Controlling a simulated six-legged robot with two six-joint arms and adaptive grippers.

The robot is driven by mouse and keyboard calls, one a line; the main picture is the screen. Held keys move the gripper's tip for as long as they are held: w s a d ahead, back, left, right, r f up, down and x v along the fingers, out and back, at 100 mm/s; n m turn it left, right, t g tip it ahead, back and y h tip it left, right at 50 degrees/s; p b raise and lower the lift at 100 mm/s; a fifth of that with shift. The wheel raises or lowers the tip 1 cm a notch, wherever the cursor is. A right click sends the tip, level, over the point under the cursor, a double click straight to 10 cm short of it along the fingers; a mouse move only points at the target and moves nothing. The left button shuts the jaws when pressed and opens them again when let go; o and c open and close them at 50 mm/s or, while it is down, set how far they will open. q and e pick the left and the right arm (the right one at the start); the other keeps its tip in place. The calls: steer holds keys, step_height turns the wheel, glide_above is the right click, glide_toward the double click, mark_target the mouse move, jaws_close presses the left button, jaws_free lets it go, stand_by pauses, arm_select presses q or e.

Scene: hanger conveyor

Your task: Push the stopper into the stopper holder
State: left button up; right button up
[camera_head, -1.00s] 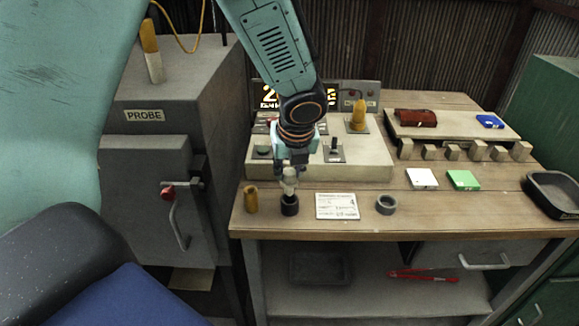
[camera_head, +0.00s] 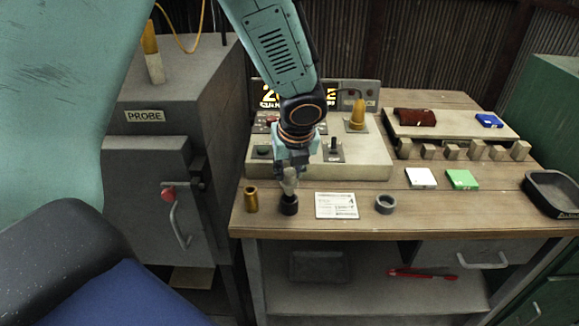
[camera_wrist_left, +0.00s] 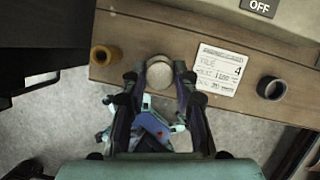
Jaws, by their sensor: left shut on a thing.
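A pale grey stopper (camera_head: 289,181) stands upright over a dark round stopper holder (camera_head: 289,205) near the table's front edge. The stopper's lower end meets the holder's mouth; how deep it sits I cannot tell. My left gripper (camera_head: 289,170) points down and is shut on the stopper's upper part. In the left wrist view the stopper's round top (camera_wrist_left: 160,74) shows between the fingertips of the gripper (camera_wrist_left: 158,76), and the holder below it is hidden. My right gripper is not in view.
A brass cylinder (camera_head: 251,199) stands left of the holder. A printed card (camera_head: 337,205) and a grey ring (camera_head: 385,204) lie to its right. A control panel (camera_head: 365,165) stands behind. A dark tray (camera_head: 553,194) sits far right.

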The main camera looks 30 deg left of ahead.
mark_target(291, 178)
arm_select(q)
steer(key=shift+f+b, duration=0.3)
steer(key=shift+f, duration=0.2)
stand_by(0.9)
steer(key=shift+f+b, duration=1.2)
steer(key=shift+f, duration=0.6)
stand_by(2.1)
steer(key=o, duration=0.8)
steer(key=shift+o, duration=0.4)
steer(key=o, duration=0.5)
steer(key=v, duration=1.2)
